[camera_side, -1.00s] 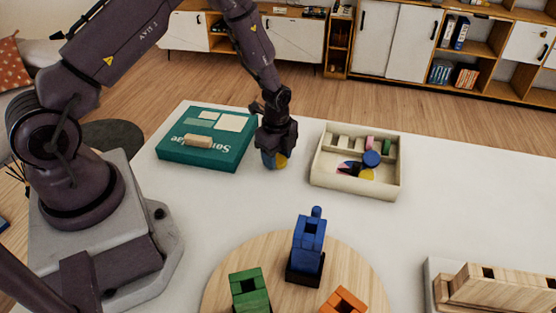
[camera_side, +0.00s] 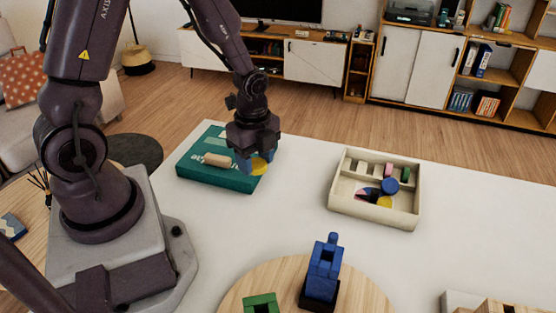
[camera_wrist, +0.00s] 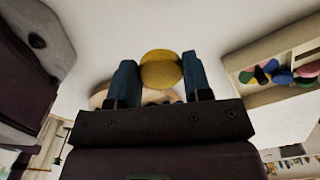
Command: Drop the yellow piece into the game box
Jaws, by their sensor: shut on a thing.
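My gripper (camera_side: 255,163) is shut on the yellow piece (camera_side: 260,167), a round disc. In the wrist view the yellow piece (camera_wrist: 160,70) sits between the two blue fingers. In the side view the gripper is in front of the right end of a teal box or lid; its exact height there is hard to tell. The game box (camera_side: 338,204) is a cream open tray with compartments, to the right of my gripper. Several coloured pieces lie in it, including a blue disc (camera_side: 390,186) and another yellow one (camera_side: 384,202). The game box (camera_wrist: 285,96) also shows at right in the wrist view.
The teal box (camera_side: 203,176) has a small wooden piece (camera_side: 217,160) on top. A round wooden board (camera_side: 262,283) at the front carries a blue block toy (camera_side: 325,265) and a green block (camera_side: 261,303). White table surface between the teal box and the game box is clear.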

